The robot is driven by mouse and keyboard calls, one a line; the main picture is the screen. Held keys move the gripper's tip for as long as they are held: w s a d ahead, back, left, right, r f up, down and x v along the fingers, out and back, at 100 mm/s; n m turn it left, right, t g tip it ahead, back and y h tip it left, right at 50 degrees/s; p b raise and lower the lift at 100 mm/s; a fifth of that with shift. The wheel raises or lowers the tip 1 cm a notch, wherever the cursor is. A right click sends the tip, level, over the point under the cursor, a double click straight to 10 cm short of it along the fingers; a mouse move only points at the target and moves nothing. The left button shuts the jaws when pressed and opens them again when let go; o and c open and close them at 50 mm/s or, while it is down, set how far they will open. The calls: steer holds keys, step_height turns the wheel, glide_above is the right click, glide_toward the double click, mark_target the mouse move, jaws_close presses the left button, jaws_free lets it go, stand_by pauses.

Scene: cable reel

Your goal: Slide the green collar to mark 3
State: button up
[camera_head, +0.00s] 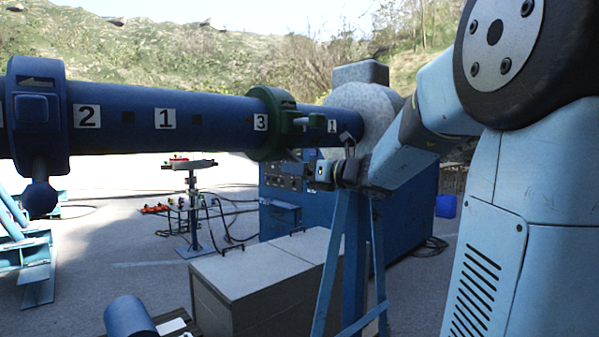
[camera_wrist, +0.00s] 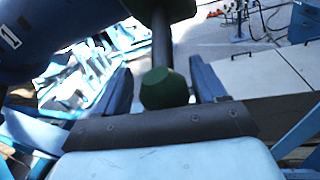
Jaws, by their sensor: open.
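The jaws are open, with visible gaps on both sides of the knob. In the head view, my gripper (camera_head: 318,172) is below and right of the collar, small and partly hard to make out.
A blue collar (camera_head: 38,110) with a hanging knob (camera_head: 40,198) is around the pipe at left, beside label 2 (camera_head: 87,117). Another label 1 (camera_head: 165,118) lies between. Grey boxes (camera_head: 265,275) and a blue cabinet (camera_head: 405,215) stand below and behind. The pipe between the collars is clear.

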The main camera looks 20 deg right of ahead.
steer(key=v, duration=1.3)
steer(key=shift+s, duration=0.1)
steer(key=s+a+f+n+g+h, duration=0.2)
steer(key=s+a+f+n+g, duration=0.6)
steer(key=s+a+f+n, duration=0.5)
steer(key=s+d+f+n+h, duration=0.1)
steer(key=n+h, duration=0.3)
steer(key=n, duration=0.5)
steer(key=s+d+f+n+g+h, duration=0.1)
steer(key=s+f+n+h, duration=0.3)
steer(key=n, duration=0.5)
steer(key=shift+s+n, duration=0.3)
steer(key=shift+f, duration=0.1)
